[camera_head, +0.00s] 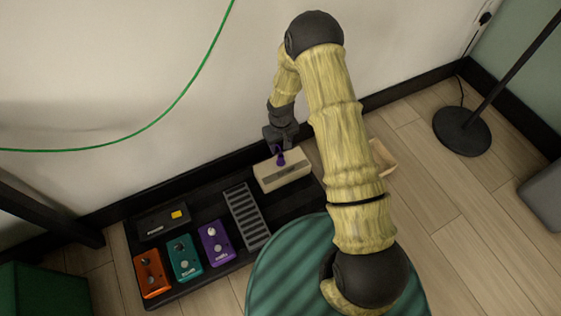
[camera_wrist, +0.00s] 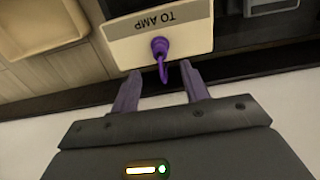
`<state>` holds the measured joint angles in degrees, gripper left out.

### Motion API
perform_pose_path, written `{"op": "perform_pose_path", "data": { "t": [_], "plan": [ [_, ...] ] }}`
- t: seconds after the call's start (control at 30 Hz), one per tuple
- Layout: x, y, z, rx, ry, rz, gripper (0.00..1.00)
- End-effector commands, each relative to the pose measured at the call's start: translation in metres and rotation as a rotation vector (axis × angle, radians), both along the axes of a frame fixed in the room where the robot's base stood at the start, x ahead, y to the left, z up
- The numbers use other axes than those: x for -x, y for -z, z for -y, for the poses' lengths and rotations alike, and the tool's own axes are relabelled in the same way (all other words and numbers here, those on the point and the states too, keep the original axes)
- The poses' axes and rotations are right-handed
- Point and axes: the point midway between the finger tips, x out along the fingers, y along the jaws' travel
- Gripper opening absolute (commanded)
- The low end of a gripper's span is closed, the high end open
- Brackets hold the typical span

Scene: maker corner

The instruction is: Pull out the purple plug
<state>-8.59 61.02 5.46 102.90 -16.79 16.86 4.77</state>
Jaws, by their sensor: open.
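The purple plug (camera_head: 281,160) sits in the cream box (camera_head: 283,176) on the pedalboard. In the wrist view the plug (camera_wrist: 160,50) is in the face of the box (camera_wrist: 160,24) marked "TO AMP", and its curved tail points towards my gripper. My gripper (camera_head: 280,140) is just above the plug in the head view. In the wrist view its two purplish fingers (camera_wrist: 161,68) are spread apart, with the plug's tail between them in the picture. I see gaps on both sides, and the fingers do not appear to touch the plug.
The black pedalboard (camera_head: 190,286) also carries orange (camera_head: 152,274), teal (camera_head: 184,257) and purple (camera_head: 216,244) pedals and a ribbed grey pedal (camera_head: 247,215). A tan tray (camera_head: 383,158) lies right of the box. The wall is close behind. A green cable (camera_head: 180,98) hangs at upper left.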

Motion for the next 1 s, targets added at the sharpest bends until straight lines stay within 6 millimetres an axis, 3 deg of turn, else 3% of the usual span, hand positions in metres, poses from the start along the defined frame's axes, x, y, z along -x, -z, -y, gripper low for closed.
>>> {"op": "perform_pose_path", "data": {
  "t": [0.47, 1.0],
  "plan": [
    [0.0, 0.008, -0.003, -0.001, -0.005, 0.0, 0.45],
    [0.001, 0.066, -0.002, -0.001, -0.004, -0.001, 0.45]
  ]
}}
